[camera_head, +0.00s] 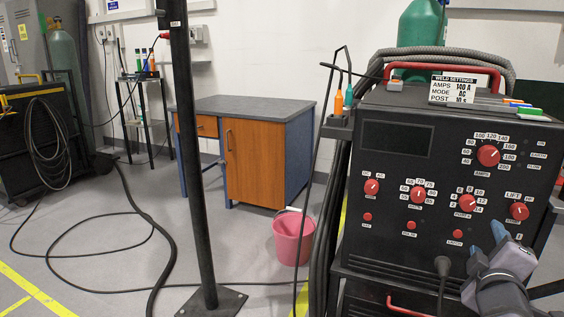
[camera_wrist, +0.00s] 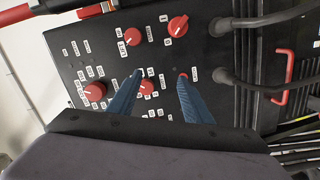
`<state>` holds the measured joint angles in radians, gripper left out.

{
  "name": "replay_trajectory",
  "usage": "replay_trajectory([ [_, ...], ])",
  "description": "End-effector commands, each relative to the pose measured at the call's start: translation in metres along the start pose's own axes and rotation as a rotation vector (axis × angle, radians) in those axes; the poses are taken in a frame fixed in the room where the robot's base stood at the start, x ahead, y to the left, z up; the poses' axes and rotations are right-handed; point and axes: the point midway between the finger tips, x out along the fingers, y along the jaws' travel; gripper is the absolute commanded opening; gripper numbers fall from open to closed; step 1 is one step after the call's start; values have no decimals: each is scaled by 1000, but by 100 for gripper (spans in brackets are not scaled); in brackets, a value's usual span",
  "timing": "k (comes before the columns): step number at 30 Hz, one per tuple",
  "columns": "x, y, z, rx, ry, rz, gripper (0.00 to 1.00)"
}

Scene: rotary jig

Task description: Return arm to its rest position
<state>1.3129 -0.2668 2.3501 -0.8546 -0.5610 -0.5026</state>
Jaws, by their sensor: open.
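My gripper (camera_head: 487,242) is at the lower right in the head view, in front of the lower right part of the black welding machine's panel (camera_head: 397,140). In the wrist view, its two blue fingers (camera_wrist: 160,79) stand apart with nothing between them. They point at the panel (camera_wrist: 108,60), near a red knob (camera_wrist: 146,87) and a small red button (camera_wrist: 183,76). Whether the fingertips touch the panel cannot be told. The rest of the arm is mostly out of view.
Cables plug into the machine's lower front (camera_head: 443,266). A black post (camera_head: 193,150) stands left of centre, with a pink bucket (camera_head: 293,238) and a wooden-door cabinet (camera_head: 254,165) behind it. Cables cross the floor at left. A red handle (camera_wrist: 284,79) sticks out in the wrist view.

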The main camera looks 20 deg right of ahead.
Motion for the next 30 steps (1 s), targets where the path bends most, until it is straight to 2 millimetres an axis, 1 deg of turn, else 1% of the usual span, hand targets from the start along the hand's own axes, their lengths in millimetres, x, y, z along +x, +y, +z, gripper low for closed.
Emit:
replay_trajectory([
  [1,-1,-6,17,60,-67,-22,46],
  [2,-2,-11,28,105,-115,-36,46],
  [3,-5,-19,45,172,-186,-56,46],
  [5,-13,-35,71,283,-301,-88,46],
  [6,-21,-48,88,362,-382,-109,46],
  [8,-35,-70,109,478,-501,-141,46],
  [9,-46,-86,121,552,-579,-163,46],
  [11,-64,-110,135,660,-692,-197,46],
  [12,-77,-128,142,729,-766,-222,46],
  [14,-95,-154,146,826,-869,-266,46],
  [15,-107,-173,142,883,-930,-306,46],
  [17,-123,-200,130,952,-1010,-378,46],
  [18,-133,-217,117,984,-1054,-432,46],
  [20,-148,-241,95,1015,-1109,-523,46],
  [21,-157,-256,78,1022,-1136,-588,46],
  [23,-171,-275,50,1009,-1161,-689,46],
  [24,-180,-286,33,990,-1165,-751,46],
  [26,-190,-299,9,952,-1156,-831,46],
  [27,-196,-306,-7,922,-1142,-878,46],
  [30,-209,-321,-41,831,-1086,-975,46],
])
